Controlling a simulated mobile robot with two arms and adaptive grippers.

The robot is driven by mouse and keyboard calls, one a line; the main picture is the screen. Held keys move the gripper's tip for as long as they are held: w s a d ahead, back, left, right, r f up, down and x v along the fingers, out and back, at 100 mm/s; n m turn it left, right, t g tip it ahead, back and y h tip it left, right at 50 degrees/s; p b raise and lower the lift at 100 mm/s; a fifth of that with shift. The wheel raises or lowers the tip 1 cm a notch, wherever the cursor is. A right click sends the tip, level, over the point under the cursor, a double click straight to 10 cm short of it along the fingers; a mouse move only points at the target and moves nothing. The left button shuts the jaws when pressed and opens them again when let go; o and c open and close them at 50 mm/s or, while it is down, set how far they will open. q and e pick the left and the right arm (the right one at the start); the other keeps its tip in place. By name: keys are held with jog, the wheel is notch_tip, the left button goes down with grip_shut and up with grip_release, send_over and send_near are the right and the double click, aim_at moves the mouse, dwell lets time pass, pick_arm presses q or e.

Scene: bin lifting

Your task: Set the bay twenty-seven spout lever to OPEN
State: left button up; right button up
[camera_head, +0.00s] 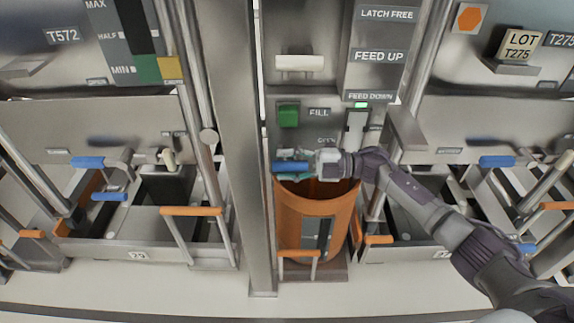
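A blue lever handle (289,167) lies level at the mouth of the middle bay, just above an orange bin (305,205). My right gripper (292,166) reaches in from the right and its fingertips are at this handle, with teal parts showing above and below it. Whether the fingers are closed on it is too small to tell. A partly covered label (325,140), apparently OPEN, is just above the gripper. No bay number is readable on the middle bay. My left gripper is out of view.
A green button (289,115) beside FILL and a white handle (299,63) are on the panel above. A tall grey post (243,150) stands close left of the bin. Neighbouring bays have blue handles (87,162) and orange bars (191,211). Pale floor lies in front.

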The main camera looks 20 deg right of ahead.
jog(key=shift+d+f, duration=0.1)
jog(key=v, duration=1.2)
dwell(0.8)
